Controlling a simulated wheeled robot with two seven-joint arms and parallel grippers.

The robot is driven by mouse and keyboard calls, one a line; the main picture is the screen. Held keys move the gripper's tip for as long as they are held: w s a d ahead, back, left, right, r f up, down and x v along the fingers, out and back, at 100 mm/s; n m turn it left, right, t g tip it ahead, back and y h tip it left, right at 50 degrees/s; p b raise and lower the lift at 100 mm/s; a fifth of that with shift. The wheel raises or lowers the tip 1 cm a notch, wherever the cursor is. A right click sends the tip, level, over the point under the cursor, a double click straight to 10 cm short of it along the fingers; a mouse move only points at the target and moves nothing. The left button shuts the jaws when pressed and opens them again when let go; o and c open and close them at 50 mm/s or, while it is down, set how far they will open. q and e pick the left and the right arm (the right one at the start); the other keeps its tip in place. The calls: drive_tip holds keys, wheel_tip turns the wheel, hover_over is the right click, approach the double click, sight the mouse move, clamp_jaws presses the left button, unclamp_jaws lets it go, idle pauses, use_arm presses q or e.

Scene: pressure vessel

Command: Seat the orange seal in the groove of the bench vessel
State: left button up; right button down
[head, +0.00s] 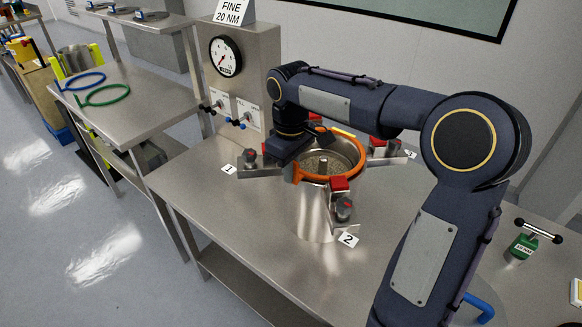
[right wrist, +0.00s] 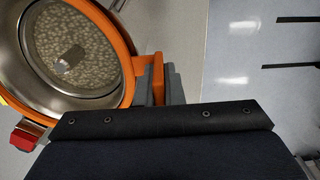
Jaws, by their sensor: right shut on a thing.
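The bench vessel (head: 314,215) is an open steel pot on the bench, with pale granular contents and a central post. The orange seal (head: 340,178) is a ring with a tab, lying around or just above the vessel's rim. I cannot tell whether it sits in the groove. In the right wrist view the seal (right wrist: 131,50) curves around the vessel's steel opening (right wrist: 25,75). My right gripper (head: 300,158) is at the left side of the rim, shut on the seal's tab; its grey fingers (right wrist: 158,88) flank the tab. My left gripper is not in view.
Red-topped clamps (head: 342,205) stand around the vessel by number tags (head: 348,239). A gauge panel (head: 226,57) stands behind. Blue (head: 85,81) and green (head: 103,95) rings lie on the left table. A green 10 NM tool (head: 524,245) is at right. The bench front-left is clear.

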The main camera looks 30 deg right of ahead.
drive_tip(key=shift+f, duration=0.35)
idle(0.3)
drive_tip(key=c, duration=1.5)
unclamp_jaws()
drive_tip(key=shift+r, duration=0.1)
wheel_tip(320, 180, up, 8)
drive_tip(key=shift+f, duration=0.15)
drive_tip(key=shift+s, duration=0.35)
drive_tip(key=s+a+f+m+t+y, duration=0.1)
drive_tip(key=s+a+f+m+t, duration=0.1)
drive_tip(key=s, duration=0.5)
drive_tip(key=s+a+f+m+t+y, duration=0.1)
drive_tip(key=s+a+f+m, duration=0.1)
drive_tip(key=s+f, duration=0.3)
drive_tip(key=s+a+f+m+t+y, duration=0.1)
drive_tip(key=s+a+f+m+t, duration=0.1)
drive_tip(key=s, duration=0.7)
drive_tip(key=shift+a+f+t+y, duration=0.3)
drive_tip(key=shift+a+f+y, duration=0.15)
drive_tip(key=shift+f, duration=0.45)
